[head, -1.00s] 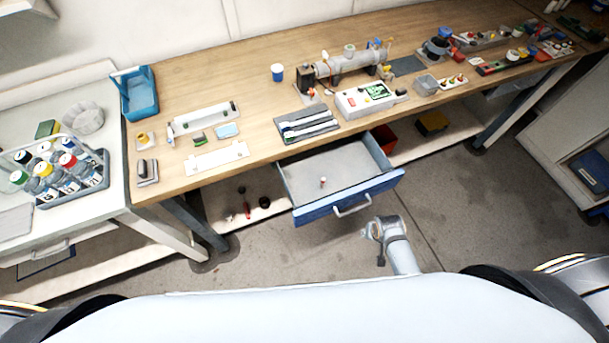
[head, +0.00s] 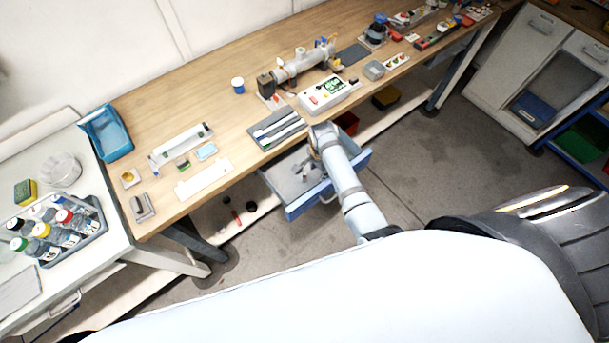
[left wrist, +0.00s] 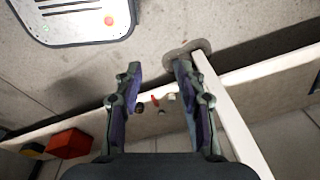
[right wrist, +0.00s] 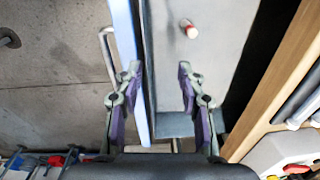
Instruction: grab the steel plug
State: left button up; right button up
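The steel plug (right wrist: 190,28), a small pale cylinder with a red end, lies in the open drawer (right wrist: 215,75) in the right wrist view. My right gripper (right wrist: 157,68) is open and empty, over the drawer's blue front side; the plug lies ahead of its fingertips, apart from them. In the head view my right arm reaches over the drawer (head: 290,205) and partly hides its inside; I cannot clearly make out the plug there. My left gripper (left wrist: 153,82) is open and empty in the left wrist view, above the floor and a low shelf.
The wooden bench (head: 225,95) overhangs the drawer's back. A grey slotted tray (head: 275,130) and a white control box (head: 328,95) stand near its edge. The drawer's handle (right wrist: 106,50) sticks out in front. A low shelf (head: 245,215) holds small items.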

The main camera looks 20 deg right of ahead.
jog(key=w+a+m, duration=0.1)
jog(key=w+a+r+m, duration=0.2)
jog(key=shift+w+a+g, duration=0.15)
jog(key=shift+a+g, duration=0.15)
jog(key=shift+w+a+m, duration=0.3)
jog(key=shift+w+m, duration=0.05)
jog(key=shift+m, duration=0.15)
jog(key=shift+d+f, duration=0.1)
jog(key=shift+f, duration=0.15)
jog(key=b, duration=0.2)
send_over(304, 174)
notch_tip(304, 174, down, 4)
jog(key=shift+f, duration=0.4)
notch_tip(304, 174, down, 5)
jog(key=b, duration=0.6)
jog(key=shift+w+d+f, duration=0.1)
jog(key=shift+f, duration=0.1)
jog(key=shift+r, duration=0.15)
jog(key=shift+c, duration=0.2)
pick_arm(q)
notch_tip(304, 174, down, 7)
jog(key=a, duration=0.1)
jog(key=shift+a, duration=0.25)
pick_arm(e)
grip_shut()
